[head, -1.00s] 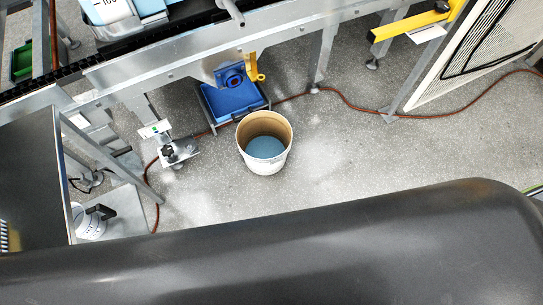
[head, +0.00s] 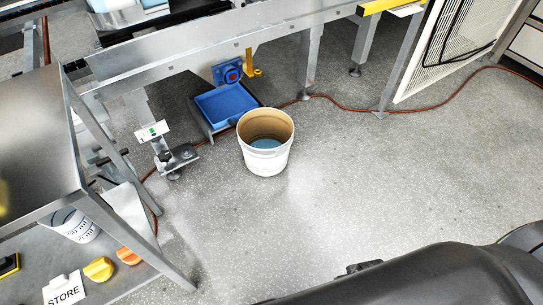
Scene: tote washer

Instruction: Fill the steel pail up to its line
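A round white bucket (head: 266,160) stands upright on the floor near the middle of the head view. Its inner wall is tan and bluish liquid (head: 266,143) shows low inside. I see no fill line on it, and nothing that is clearly a steel pail. A pale cylindrical container (head: 76,226) with dark markings is on the lower shelf at left, partly hidden by the bench frame. Neither of my grippers is in view.
A blue tray (head: 226,104) sits under the machine frame beside the bucket. A red-brown hose (head: 345,105) runs over the floor. The centre floor is clear.

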